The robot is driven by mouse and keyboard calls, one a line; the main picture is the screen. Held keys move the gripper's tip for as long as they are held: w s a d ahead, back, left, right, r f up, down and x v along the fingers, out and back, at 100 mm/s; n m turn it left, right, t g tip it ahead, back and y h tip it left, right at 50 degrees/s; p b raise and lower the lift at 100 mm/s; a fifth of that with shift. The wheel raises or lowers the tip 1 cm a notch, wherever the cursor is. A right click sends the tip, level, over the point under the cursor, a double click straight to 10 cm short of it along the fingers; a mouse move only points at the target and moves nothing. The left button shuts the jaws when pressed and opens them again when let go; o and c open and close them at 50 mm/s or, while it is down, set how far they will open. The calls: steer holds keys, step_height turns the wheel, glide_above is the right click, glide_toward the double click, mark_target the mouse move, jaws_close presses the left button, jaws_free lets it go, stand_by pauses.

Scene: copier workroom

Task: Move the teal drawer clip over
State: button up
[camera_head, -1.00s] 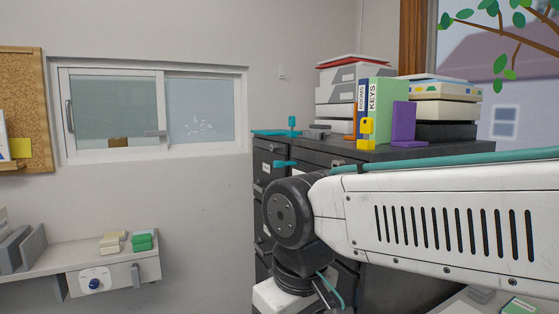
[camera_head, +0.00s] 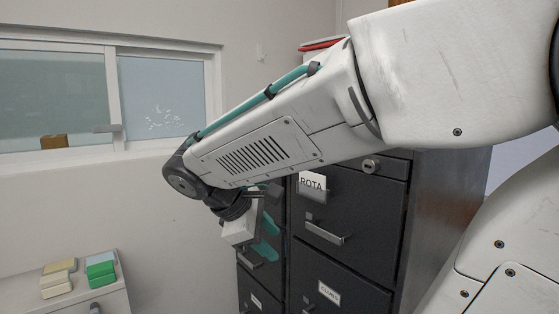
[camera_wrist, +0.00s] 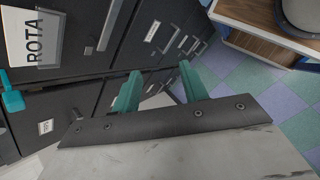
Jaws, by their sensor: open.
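The teal drawer clip (camera_wrist: 11,98) shows at the left edge of the wrist view, cut off by the frame, against the dark cabinet near the ROTA drawer. In the head view a small teal bit, likely the clip (camera_head: 273,184), peeks out beneath my forearm, left of the ROTA card; most of it is hidden. My gripper (camera_wrist: 160,84) has teal fingers spread apart with nothing between them. In the head view my gripper (camera_head: 266,248) hangs in front of the left drawer column, lower than the clip.
The dark filing cabinet (camera_head: 375,235) has two drawer columns with protruding handles and label cards. A window (camera_head: 165,95) is in the back wall. A wooden unit (camera_wrist: 262,35) stands on the tiled floor.

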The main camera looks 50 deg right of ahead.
steer(key=w+d+r+n+g+h, duration=0.2)
steer(key=w+d+r+n+h, duration=0.75)
steer(key=w+d, duration=0.5)
steer(key=shift+m+h, duration=0.25)
steer(key=x, duration=0.7)
steer(key=shift+s+r, duration=0.1)
steer(key=shift+r, duration=0.2)
jaws_close()
steer(key=shift+s, duration=0.15)
steer(key=s, duration=0.3)
steer(key=s+a, duration=0.1)
steer(key=s, duration=0.2)
steer(key=s+a, duration=0.1)
steer(key=s, duration=0.2)
steer(key=shift+s+a, duration=0.15)
steer(key=shift+s, duration=0.2)
